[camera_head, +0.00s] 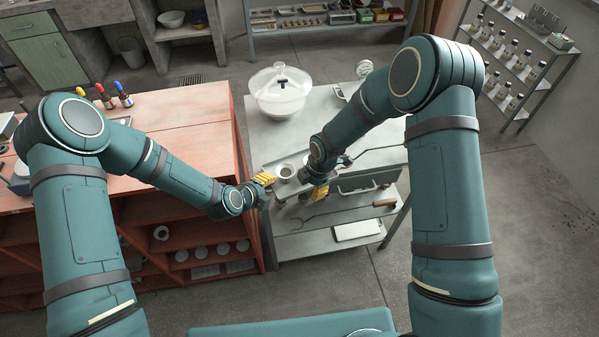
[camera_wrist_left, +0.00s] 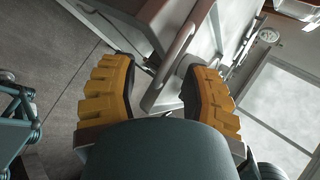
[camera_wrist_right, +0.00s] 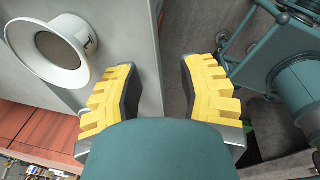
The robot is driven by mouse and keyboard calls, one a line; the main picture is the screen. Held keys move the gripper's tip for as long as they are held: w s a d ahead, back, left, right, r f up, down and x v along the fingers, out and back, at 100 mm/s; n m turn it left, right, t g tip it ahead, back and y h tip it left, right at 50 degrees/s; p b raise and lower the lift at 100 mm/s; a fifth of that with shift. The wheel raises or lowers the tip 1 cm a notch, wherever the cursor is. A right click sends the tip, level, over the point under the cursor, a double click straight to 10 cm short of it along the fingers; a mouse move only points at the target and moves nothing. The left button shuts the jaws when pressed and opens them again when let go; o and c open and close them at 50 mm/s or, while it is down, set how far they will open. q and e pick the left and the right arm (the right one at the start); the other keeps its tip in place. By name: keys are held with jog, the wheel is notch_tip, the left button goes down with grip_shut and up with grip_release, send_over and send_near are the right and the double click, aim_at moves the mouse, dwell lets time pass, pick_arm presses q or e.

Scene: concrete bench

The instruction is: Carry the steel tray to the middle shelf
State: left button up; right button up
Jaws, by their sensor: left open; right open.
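The steel tray (camera_head: 292,185) appears to lie at the near left edge of the grey bench top (camera_head: 258,133), between my grippers and partly hidden by them. A small white cup (camera_head: 285,171) stands on it, and a white cup shows large in the right wrist view (camera_wrist_right: 45,48). My left gripper (camera_head: 266,181) is open at the tray's left end; a grey bar (camera_wrist_left: 178,45) lies between its fingers in the left wrist view. My right gripper (camera_head: 320,191) is open at the right end, a grey edge beyond its fingers. Contact is unclear. A shelf (camera_head: 310,226) shows below the bench top.
A long fork with a wooden handle (camera_head: 384,203) lies under the bench top, above a pale flat panel (camera_head: 357,230). A large clear lidded bowl (camera_head: 280,95) stands behind the tray. A red cabinet (camera_head: 190,140) adjoins on the left. Open floor (camera_head: 460,210) lies right.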

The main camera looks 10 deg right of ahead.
pick_arm(q)
grip_shut()
pick_arm(e)
grip_shut()
pick_arm(q)
jog(key=shift+w+r, duration=0.1)
jog(key=shift+r, duration=0.1)
pick_arm(e)
jog(key=shift+r, duration=0.1)
